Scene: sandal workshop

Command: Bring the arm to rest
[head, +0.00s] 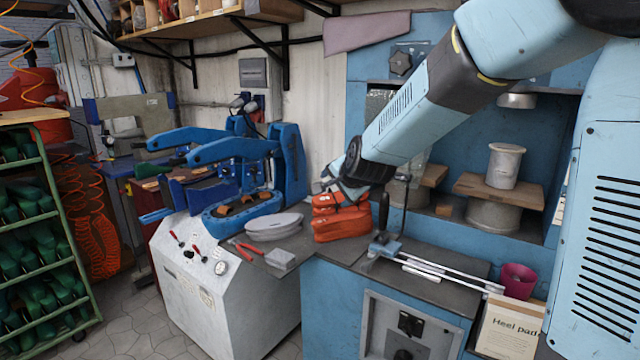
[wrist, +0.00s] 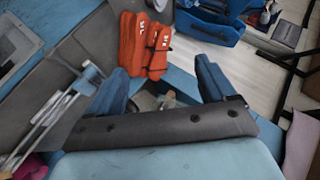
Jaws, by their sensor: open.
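My arm comes in from the upper right in the head view, bent downward across the blue cabinet. My gripper (head: 340,192) is at its lower end, close to a stack of orange-red items (head: 341,222) on the dark worktop. The gripper partly overlaps the top of the stack in the picture; I cannot tell whether they touch. In the wrist view the two blue fingers of my gripper (wrist: 160,66) are spread wide, with nothing held between them. The orange-red items (wrist: 145,42) show beyond the fingertips there.
A blue press (head: 240,170) stands left of the stack, with red pliers (head: 249,247) and a grey oval piece (head: 274,226) near it. Right are white rods (head: 440,272), a magenta cup (head: 517,280) and a heel pad box (head: 511,325). A metal pot (head: 505,166) stands in the cabinet recess.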

